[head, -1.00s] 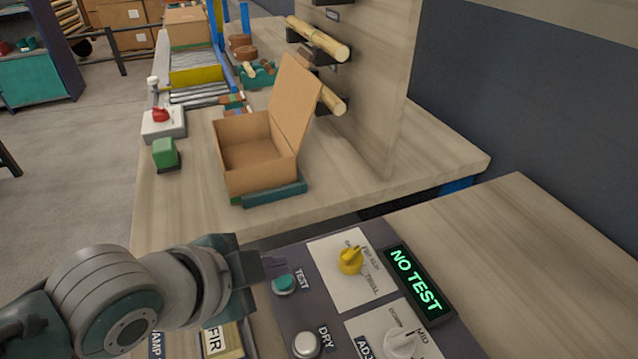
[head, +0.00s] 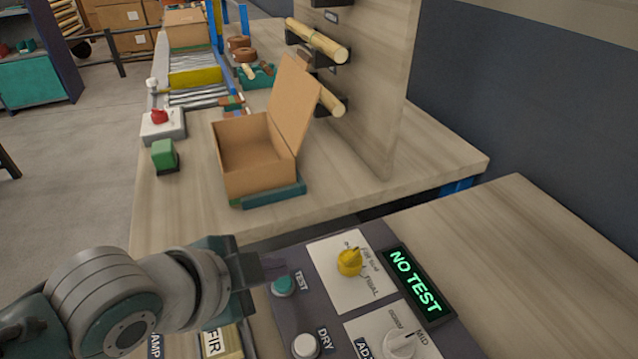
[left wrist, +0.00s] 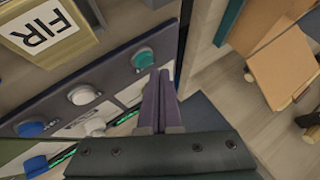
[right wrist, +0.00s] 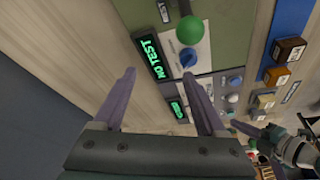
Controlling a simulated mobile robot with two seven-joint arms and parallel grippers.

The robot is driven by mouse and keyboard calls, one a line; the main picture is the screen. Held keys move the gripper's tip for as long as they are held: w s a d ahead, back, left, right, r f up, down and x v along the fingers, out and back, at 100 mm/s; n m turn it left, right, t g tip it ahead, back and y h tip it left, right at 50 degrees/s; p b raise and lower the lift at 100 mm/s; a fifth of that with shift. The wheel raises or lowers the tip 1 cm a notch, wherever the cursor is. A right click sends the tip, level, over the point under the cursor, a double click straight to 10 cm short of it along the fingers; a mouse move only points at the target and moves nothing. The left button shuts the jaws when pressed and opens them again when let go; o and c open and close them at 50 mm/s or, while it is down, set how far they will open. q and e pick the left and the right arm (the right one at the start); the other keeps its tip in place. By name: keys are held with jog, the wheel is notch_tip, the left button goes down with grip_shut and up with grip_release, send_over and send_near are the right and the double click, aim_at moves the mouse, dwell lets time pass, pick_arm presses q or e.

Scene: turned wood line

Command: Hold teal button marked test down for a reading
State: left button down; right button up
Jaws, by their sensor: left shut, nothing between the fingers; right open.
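The teal button (head: 284,285) marked TEST sits on a dark panel (head: 290,318). It also shows in the left wrist view (left wrist: 143,59), just beyond the fingertips. The panel's display (head: 415,283) reads NO TEST in green. My left gripper (head: 268,268) is shut and empty, its fingertips close beside the teal button; I cannot tell whether they touch it. In the left wrist view the left fingers (left wrist: 160,82) lie together.
A yellow knob (head: 349,262), a white knob (head: 400,344) and a grey DRY button (head: 306,345) are close by on the panel. A block marked FIR (head: 218,341) lies under my left arm. An open cardboard box (head: 250,155) stands behind. Bare wood lies right of the display.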

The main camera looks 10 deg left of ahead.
aim_at(275, 287)
pick_arm(q)
jog(key=shift+f, duration=0.15)
jog(key=shift+f, duration=0.3)
jog(key=shift+f+b, duration=0.4)
jog(key=shift+b, duration=0.1)
dwell(0.4)
jog(key=shift+r, duration=0.15)
dwell(1.8)
jog(key=shift+r+p, duration=0.7)
jog(key=shift+p, duration=0.25)
notch_tip(275, 287, up, 5)
jog(key=p, duration=0.5)
